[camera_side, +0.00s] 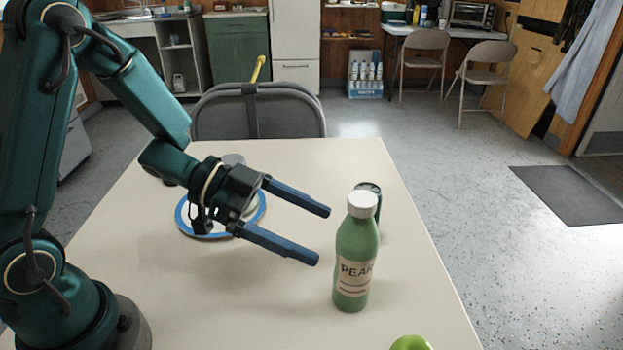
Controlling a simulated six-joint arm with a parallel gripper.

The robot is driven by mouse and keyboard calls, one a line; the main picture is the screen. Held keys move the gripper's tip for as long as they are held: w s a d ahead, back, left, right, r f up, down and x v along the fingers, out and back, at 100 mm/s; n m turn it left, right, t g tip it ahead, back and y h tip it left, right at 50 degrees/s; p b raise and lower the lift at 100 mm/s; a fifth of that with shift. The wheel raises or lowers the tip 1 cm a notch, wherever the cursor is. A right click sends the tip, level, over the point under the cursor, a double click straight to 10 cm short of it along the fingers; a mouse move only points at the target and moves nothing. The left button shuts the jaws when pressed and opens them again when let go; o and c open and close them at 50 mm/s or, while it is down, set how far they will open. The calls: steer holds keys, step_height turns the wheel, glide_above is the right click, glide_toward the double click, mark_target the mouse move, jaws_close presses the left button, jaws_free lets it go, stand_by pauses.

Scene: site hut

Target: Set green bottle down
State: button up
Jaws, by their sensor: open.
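The green bottle (354,252) has a white cap and a pale label reading "PEAR". It stands upright on the cream table (230,290), toward the right side. My gripper (324,236) is open, with its two long blue fingers pointing right toward the bottle. The fingertips are a little left of the bottle in the picture, and nothing is between them.
A blue-rimmed plate (186,227) lies partly behind my gripper. A dark cup-like object (372,188) stands behind the bottle, partly hidden. A green round object (411,343) sits at the near edge of view. A grey chair (260,112) stands behind the table.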

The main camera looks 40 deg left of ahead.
steer(key=w+a+r+n+t+y, duration=0.2)
steer(key=a+r+n+t+y, duration=0.15)
steer(key=a+y, duration=0.35)
steer(key=w+a+r+n+t+y, duration=0.1)
steer(key=a+r+n+t+y, duration=0.1)
steer(key=a+r+n+y, duration=0.35)
steer(key=s+d+f+n+g, duration=0.1)
steer(key=s+d+f+g, duration=0.1)
steer(key=s, duration=0.6)
steer(key=s+d+f+n+g, duration=0.1)
steer(key=s+f+n+g, duration=0.1)
steer(key=s+g, duration=0.2)
steer(key=s, duration=0.3)
steer(key=shift+s+d+g+h, duration=0.35)
